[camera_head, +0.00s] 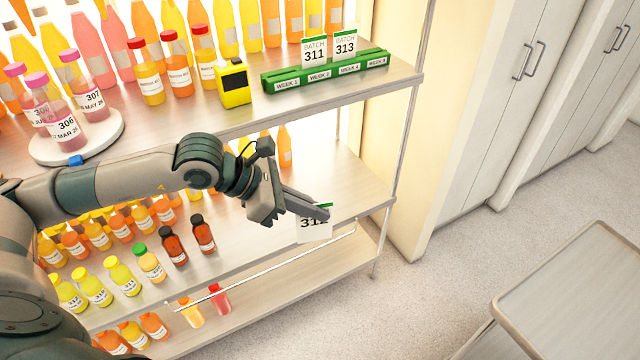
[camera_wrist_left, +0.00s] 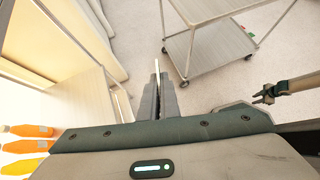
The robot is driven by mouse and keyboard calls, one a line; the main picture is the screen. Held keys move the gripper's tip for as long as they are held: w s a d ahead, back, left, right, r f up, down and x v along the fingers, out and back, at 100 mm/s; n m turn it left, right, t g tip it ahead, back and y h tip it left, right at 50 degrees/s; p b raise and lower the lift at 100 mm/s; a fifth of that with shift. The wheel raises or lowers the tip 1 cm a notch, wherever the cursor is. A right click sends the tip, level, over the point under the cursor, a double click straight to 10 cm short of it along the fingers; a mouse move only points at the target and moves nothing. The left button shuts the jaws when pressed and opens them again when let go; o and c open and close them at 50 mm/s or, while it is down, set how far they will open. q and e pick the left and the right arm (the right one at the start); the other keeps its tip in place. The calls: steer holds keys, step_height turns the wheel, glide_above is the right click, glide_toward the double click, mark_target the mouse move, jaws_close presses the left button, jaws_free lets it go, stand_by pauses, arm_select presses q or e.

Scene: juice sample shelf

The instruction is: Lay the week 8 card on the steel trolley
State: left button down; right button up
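My left gripper (camera_head: 310,207) is shut on a white batch card (camera_head: 313,231) in the head view. The card hangs below the fingers, in front of the shelf unit; its number starts with 31 and the rest is partly hidden. In the left wrist view the card (camera_wrist_left: 156,76) shows edge-on between the fingers. The steel trolley (camera_head: 585,290) stands at the lower right, apart from the gripper; it also shows at the top of the left wrist view (camera_wrist_left: 212,12). My right gripper (camera_wrist_left: 265,95) shows small at the right of the wrist view, its prongs apart and empty.
A green card rail (camera_head: 325,72) on the upper shelf holds batch cards 311 (camera_head: 314,52) and 313 (camera_head: 345,45); its week 8 place at the right end is empty. A yellow timer (camera_head: 234,84) and several bottles stand nearby. The floor (camera_head: 420,290) before the trolley is clear.

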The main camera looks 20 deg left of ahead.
mark_target(314, 229)
arm_select(q)
steer(key=shift+w+d+r+m, duration=0.15)
steer(key=shift+w+d+r, duration=0.1)
steer(key=shift+d, duration=0.35)
steer(key=shift+w+d+r+m, duration=0.15)
steer(key=shift+d+r, duration=0.1)
steer(key=shift+d, duration=0.3)
steer(key=shift+d+r+g, duration=0.2)
steer(key=shift+g, duration=0.1)
steer(key=shift+s+a+f, duration=0.1)
steer(key=shift+a+f, duration=0.1)
steer(key=shift+a, duration=0.25)
steer(key=f+b, duration=0.2)
steer(key=a+f+b, duration=0.1)
steer(key=f+b, duration=0.2)
steer(key=f, duration=0.2)
steer(key=shift+s+a+b, duration=0.4)
steer(key=shift+d+r, duration=0.1)
